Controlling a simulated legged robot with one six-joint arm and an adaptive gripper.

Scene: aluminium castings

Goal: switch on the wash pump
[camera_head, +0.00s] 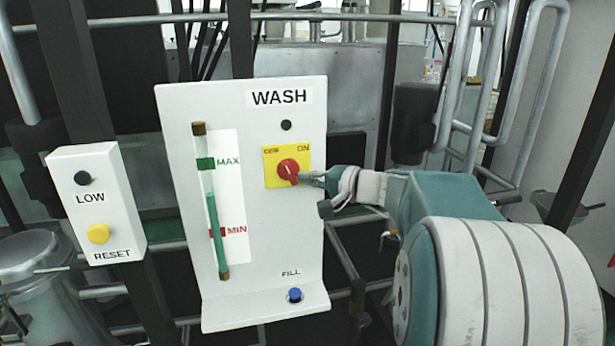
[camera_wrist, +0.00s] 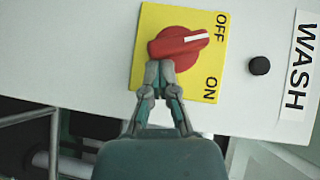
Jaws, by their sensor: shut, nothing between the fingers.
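The white WASH panel (camera_head: 175,200) stands upright in the middle of the head view. Its red rotary knob (camera_head: 287,168) sits on a yellow OFF/ON plate (camera_head: 271,181). In the wrist view the knob (camera_wrist: 180,45) has a white mark that points towards OFF. A dark round lamp (camera_head: 286,125) is above the plate; it also shows in the wrist view (camera_wrist: 259,65). My gripper (camera_head: 307,178) is shut and empty, coming from the right. In the wrist view its fingertips (camera_wrist: 159,75) are at the knob's ON-side edge; I cannot tell whether they touch.
The panel carries a MAX/MIN sight tube (camera_head: 213,205) with green liquid and a blue FILL button (camera_head: 294,295). A white LOW/RESET box (camera_head: 95,200) with a yellow button stands to the left. Metal rails and bent pipes (camera_head: 480,90) surround the panel.

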